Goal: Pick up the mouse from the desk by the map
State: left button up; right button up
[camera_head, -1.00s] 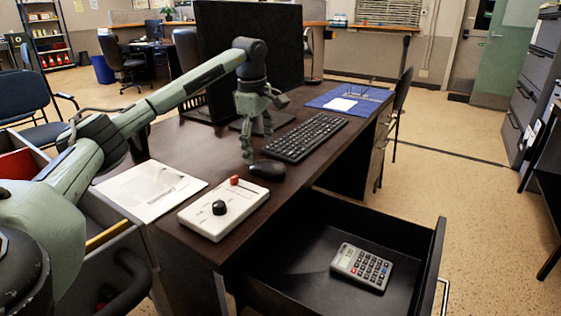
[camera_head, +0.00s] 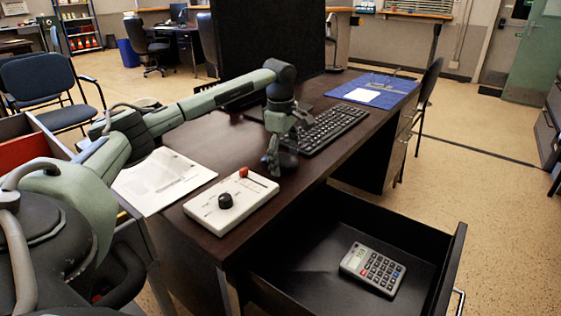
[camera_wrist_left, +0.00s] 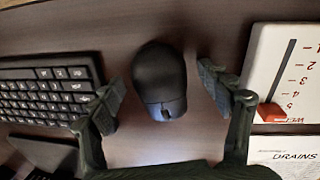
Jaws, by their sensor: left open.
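The black mouse (camera_wrist_left: 160,78) lies on the dark brown desk (camera_head: 222,150) in the left wrist view. My left gripper (camera_wrist_left: 162,92) is open, with one finger on each side of the mouse and visible gaps between. In the head view, my left gripper (camera_head: 279,163) reaches down to the desktop from above, and its fingers hide most of the mouse (camera_head: 289,160). I cannot tell whether the fingertips touch the desk. No map can be made out for certain. My right gripper is not in view.
A black keyboard (camera_head: 330,130) lies close behind the gripper. A white control box (camera_head: 232,203) with knobs and a paper sheet (camera_head: 163,180) lie nearer. A monitor (camera_head: 262,45) stands behind. An open drawer (camera_head: 320,262) holding a calculator (camera_head: 372,269) juts out in front.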

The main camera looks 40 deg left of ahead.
pick_arm(q)
jog(key=shift+c, duration=0.2)
jog(key=c, duration=1)
jog(key=shift+c, duration=1.2)
jog(key=shift+r, duration=0.2)
